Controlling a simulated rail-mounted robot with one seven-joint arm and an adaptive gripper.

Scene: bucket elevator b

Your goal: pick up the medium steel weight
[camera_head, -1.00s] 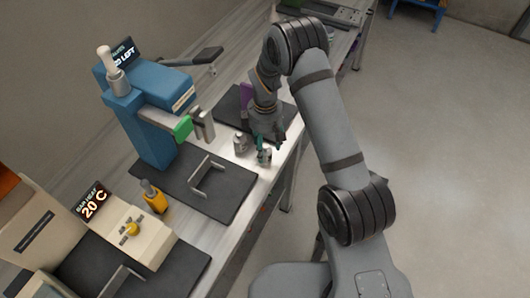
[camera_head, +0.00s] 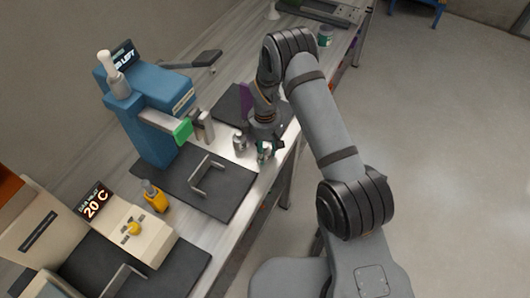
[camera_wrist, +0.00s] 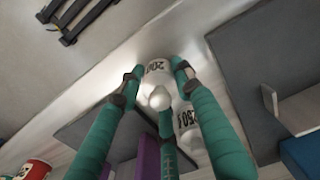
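A small steel weight (camera_wrist: 157,72) with a round knob and a label starting "20" stands on the bench, between my fingers in the wrist view. It also shows partly in the head view (camera_head: 264,152). A second steel weight (camera_wrist: 188,130), its label partly hidden and showing "50", stands close beside it; in the head view it (camera_head: 240,142) is left of my gripper. My gripper (camera_wrist: 158,78) points down around the first weight, with its teal fingers apart. A narrow gap shows beside the left finger; contact at the right finger is unclear.
A blue machine (camera_head: 148,125) with a green-ended arm stands left, behind a dark mat (camera_head: 225,202) with a metal handle. A yellow bottle (camera_head: 154,196) stands at the mat's left. A red cup (camera_wrist: 35,170) shows in the wrist view. Open floor lies right of the bench.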

